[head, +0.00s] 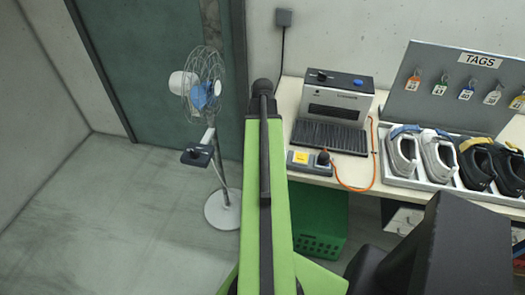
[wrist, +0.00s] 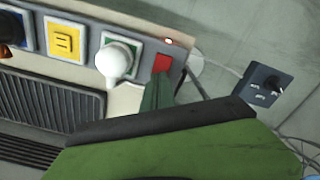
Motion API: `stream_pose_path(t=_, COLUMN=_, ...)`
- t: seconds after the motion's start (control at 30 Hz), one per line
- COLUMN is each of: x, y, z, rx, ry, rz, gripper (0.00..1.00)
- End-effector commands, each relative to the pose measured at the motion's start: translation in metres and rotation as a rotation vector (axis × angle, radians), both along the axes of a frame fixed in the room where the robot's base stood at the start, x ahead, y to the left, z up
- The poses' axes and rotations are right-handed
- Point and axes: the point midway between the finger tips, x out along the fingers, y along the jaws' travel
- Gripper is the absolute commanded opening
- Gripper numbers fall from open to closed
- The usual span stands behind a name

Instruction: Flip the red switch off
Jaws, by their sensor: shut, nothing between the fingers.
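The red switch (wrist: 162,63) sits at the end of a grey power strip (wrist: 78,28) in the wrist view, beside a white plug (wrist: 115,60) in a green-framed socket. In the head view the power strip (head: 312,168) lies on the bench; I cannot make out the red switch there. My gripper (wrist: 157,84) shows as a dark green narrow tip just below the switch in the wrist view. It is shut and empty. The tip is very close to the switch's lower edge; I cannot tell whether it touches. A small pale light (wrist: 168,41) shows near the switch.
A black-grilled machine (head: 335,105) stands behind the strip. An orange cable (head: 371,165) curves beside it. Shoes in a tray (head: 428,186) lie to the right. A fan (head: 222,208) stands on the floor left of the bench, its control box (wrist: 265,88) near my gripper's right.

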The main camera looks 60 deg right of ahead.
Motion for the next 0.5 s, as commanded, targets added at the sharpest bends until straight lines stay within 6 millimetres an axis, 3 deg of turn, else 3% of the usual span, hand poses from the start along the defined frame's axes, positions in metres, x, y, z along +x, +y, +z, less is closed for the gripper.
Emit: stream_pose_path(t=0.5, x=0.0003, y=0.0002, z=-0.0086, rx=0.0, ry=0.0, rz=0.0, gripper=0.0)
